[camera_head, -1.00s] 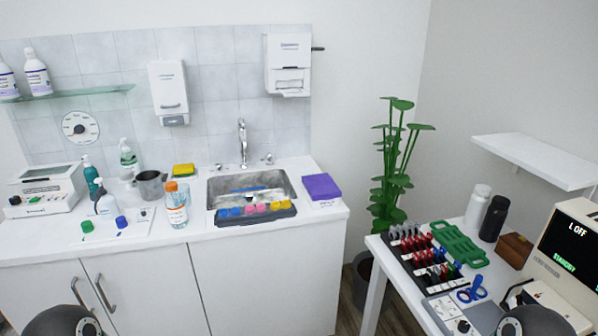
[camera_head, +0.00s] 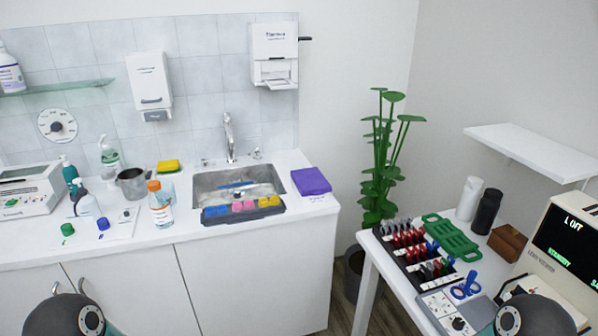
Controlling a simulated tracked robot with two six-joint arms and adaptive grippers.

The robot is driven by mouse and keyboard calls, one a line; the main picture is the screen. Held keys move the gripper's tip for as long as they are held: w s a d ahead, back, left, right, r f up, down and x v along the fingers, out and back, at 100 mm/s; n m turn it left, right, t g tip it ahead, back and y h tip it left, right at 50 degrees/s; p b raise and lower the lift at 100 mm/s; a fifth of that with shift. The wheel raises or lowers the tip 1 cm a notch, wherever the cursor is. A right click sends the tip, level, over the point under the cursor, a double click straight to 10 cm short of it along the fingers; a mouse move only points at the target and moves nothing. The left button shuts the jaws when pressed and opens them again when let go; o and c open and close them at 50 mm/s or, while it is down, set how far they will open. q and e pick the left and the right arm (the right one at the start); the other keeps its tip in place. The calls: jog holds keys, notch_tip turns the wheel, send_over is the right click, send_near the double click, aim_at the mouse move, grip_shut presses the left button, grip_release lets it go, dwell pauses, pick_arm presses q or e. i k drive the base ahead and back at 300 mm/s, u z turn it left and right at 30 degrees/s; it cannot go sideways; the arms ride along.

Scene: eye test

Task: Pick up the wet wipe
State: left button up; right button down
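No thing in view is clearly marked as a wet wipe. A purple folded, cloth-like block (camera_head: 311,181) lies on the white counter just right of the sink; I cannot tell if it is the wipe. A yellow block with a green underside (camera_head: 169,166), like a sponge, lies behind the sink's left side. A white dispenser (camera_head: 274,55) on the wall above the sink has a pale slot at its bottom. Dark rounded parts of my two arms show at the bottom edge, left and right. Neither gripper shows in the view.
The steel sink (camera_head: 203,184) has a dark tray of coloured blocks (camera_head: 243,209) across its front. An orange-capped bottle (camera_head: 160,208) and a metal cup (camera_head: 132,183) stand left of it. Right, past the plant (camera_head: 383,170), a side table holds a green rack (camera_head: 452,237) and bottles.

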aim_at(294, 166)
jog(key=k, duration=1.05)
jog(key=u, duration=0.4)
jog(key=i, duration=1.9)
jog(key=z, duration=0.6)
